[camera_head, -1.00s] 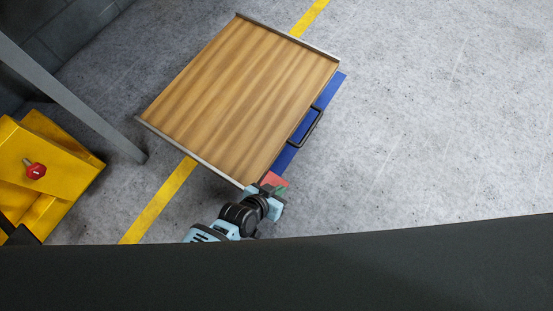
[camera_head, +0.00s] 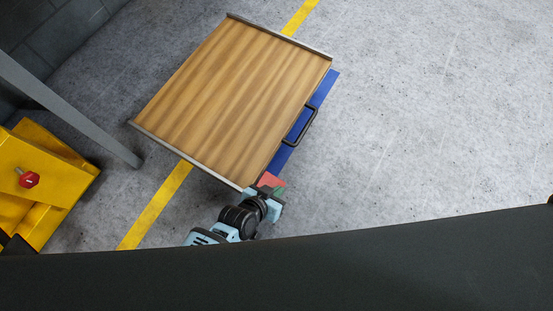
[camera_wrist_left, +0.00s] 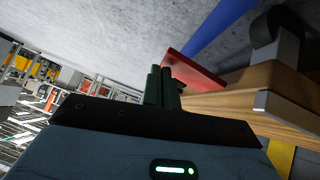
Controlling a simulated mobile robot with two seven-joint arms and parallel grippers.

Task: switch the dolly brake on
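The dolly has a striped wooden deck (camera_head: 235,95) with grey metal rims, a blue frame (camera_head: 318,98) and a dark handle (camera_head: 303,127) on its right side. A red pedal-like plate (camera_head: 271,180) sticks out at its near corner; I take it to be the brake. In the left wrist view the red plate (camera_wrist_left: 193,72) lies just beyond and right of the fingertips. My left gripper (camera_head: 279,189) is at this corner, its green fingers (camera_wrist_left: 162,78) together with nothing seen between them. Whether they touch the plate I cannot tell. My right gripper is not in view.
A yellow block (camera_head: 45,180) with a red knob (camera_head: 29,179) stands at the left. A grey post (camera_head: 75,110) slants down beside it. A yellow floor line (camera_head: 155,205) runs under the dolly. The concrete floor to the right is clear.

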